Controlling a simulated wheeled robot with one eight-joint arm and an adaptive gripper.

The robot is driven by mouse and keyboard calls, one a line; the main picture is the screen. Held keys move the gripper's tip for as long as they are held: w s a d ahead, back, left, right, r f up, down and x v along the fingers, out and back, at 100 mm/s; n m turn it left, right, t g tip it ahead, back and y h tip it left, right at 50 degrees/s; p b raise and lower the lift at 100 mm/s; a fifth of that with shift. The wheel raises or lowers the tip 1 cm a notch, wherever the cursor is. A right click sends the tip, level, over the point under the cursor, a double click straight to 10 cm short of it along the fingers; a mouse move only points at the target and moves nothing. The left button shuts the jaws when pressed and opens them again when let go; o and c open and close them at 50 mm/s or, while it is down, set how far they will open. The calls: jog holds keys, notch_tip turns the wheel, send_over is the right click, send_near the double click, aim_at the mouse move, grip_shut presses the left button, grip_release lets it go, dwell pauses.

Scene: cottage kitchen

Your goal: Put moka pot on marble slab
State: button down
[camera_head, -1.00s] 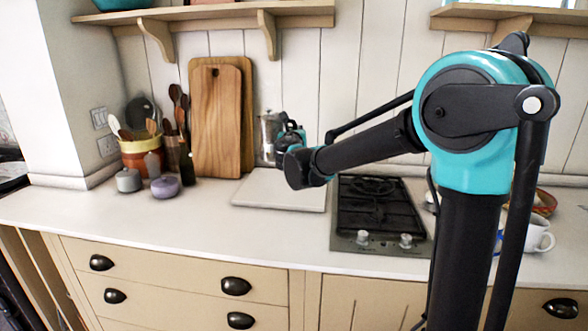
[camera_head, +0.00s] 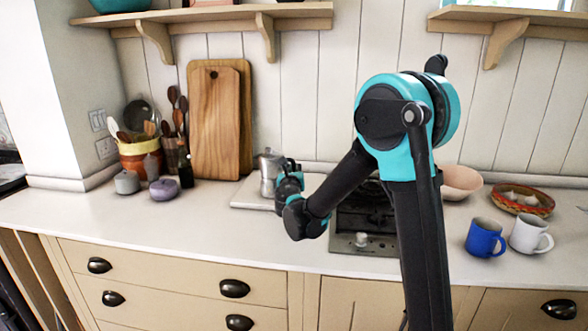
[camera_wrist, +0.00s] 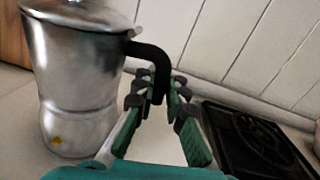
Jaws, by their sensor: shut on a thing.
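The silver moka pot (camera_head: 269,174) stands upright at the marble slab (camera_head: 246,194), over its middle. In the wrist view the pot (camera_wrist: 80,85) fills the left side, with its black handle reaching right between my fingers. My gripper (camera_head: 288,181) is shut on that handle, and its fingers (camera_wrist: 158,92) show in the wrist view. The pot's base is close to the pale surface; I cannot tell whether it touches. My arm and gripper hide the right part of the slab.
A black gas hob (camera_head: 362,215) lies just right of the slab, partly behind my arm. Wooden cutting boards (camera_head: 216,120) lean on the wall behind left. A blue mug (camera_head: 485,237) and white mug (camera_head: 530,235) stand right. The front counter is clear.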

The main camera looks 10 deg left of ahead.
jog(key=c, duration=1.6)
grip_release()
jog(key=shift+s, duration=0.1)
jog(key=s, duration=1.2)
jog(key=shift+d+r, duration=0.1)
jog(key=shift+d, duration=0.15)
